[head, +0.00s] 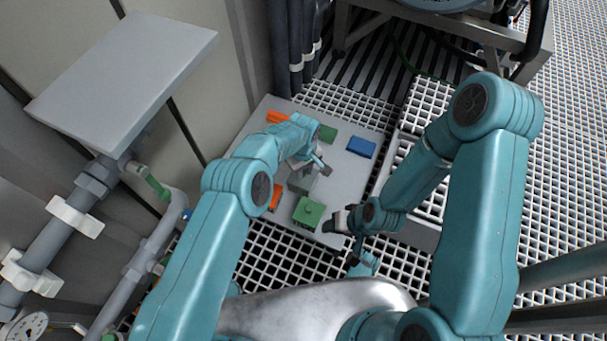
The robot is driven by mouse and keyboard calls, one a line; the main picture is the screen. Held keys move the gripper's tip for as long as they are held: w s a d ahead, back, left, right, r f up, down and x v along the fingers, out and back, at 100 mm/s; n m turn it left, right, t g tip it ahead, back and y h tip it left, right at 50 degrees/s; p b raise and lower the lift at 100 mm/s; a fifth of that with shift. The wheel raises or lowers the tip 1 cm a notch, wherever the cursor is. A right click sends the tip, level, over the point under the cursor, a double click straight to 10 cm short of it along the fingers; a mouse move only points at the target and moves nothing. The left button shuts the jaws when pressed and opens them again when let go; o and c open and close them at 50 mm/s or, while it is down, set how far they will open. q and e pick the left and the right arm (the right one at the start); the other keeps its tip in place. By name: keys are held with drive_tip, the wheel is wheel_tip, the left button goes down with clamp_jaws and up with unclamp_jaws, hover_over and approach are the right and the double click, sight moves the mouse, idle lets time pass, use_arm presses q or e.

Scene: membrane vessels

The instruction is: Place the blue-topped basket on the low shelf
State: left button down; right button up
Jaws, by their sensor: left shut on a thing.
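A blue-topped block, perhaps the basket (361,147), sits at the right of a low grey platform (345,180). I cannot tell whether this platform is the low shelf. My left gripper (312,166) is over the middle of the platform, left of the blue top. It is shut on a grey box-like thing (302,181), whose top is partly hidden by the gripper. My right gripper (347,236) is at the platform's front right corner, with its dark fingers apart and nothing seen between them.
Green blocks (309,212) and orange blocks (275,197) stand on the platform near the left gripper. A white grated box (422,110) is to the right. A raised grey panel (120,75) and pipes (140,262) are at the left. Dark hoses hang behind the platform.

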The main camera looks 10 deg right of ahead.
use_arm(q)
wheel_tip(320, 180, down, 2)
drive_tip(key=shift+f, duration=0.15)
use_arm(e)
drive_tip(key=shift+w+f, duration=0.35)
drive_tip(key=shift+f, duration=0.15)
use_arm(q)
drive_tip(key=c, duration=0.9)
unclamp_jaws()
drive_tip(key=shift+r, duration=0.25)
wheel_tip(320, 180, up, 12)
drive_tip(key=p, duration=0.4)
drive_tip(key=shift+p, duration=0.4)
use_arm(e)
drive_tip(key=s+r+g, duration=0.1)
drive_tip(key=s+r, duration=0.2)
drive_tip(key=r, duration=0.2)
drive_tip(key=shift+s+a, duration=0.3)
drive_tip(key=shift+s, duration=0.1)
use_arm(q)
drive_tip(key=shift+f, duration=0.1)
